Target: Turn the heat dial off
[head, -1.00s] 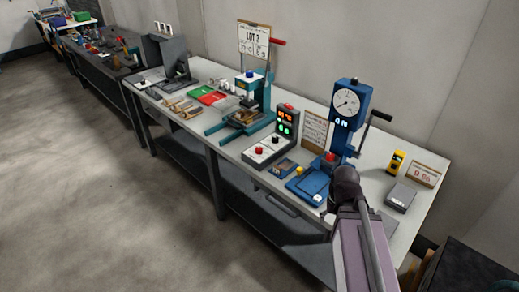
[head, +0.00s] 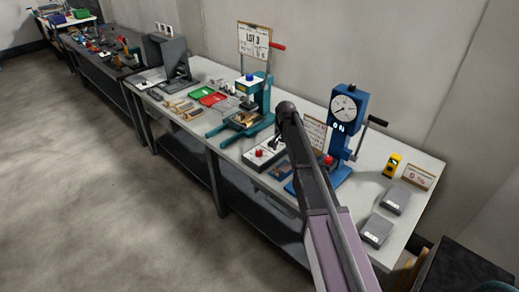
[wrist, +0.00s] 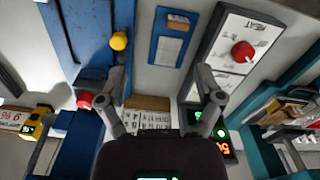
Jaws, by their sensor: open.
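The red heat dial (wrist: 243,52) sits on a white panel marked HEAT (wrist: 258,28) at the upper right of the wrist view. In the head view the dial (head: 259,153) shows on the low control box (head: 250,161), left of my arm. My gripper (wrist: 161,92) is open and empty in the wrist view, left of the dial and apart from it. The lit display (wrist: 222,147) of the box, with red and green digits, is partly behind my right finger. In the head view my arm hides the display and my gripper.
A blue gauge stand (head: 345,122) with a crank is right of my arm. A teal press (head: 261,100) stands to the left. A yellow knob (wrist: 119,41) and a red button (wrist: 84,100) lie left in the wrist view. Grey boxes (head: 377,231) sit at the bench's right.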

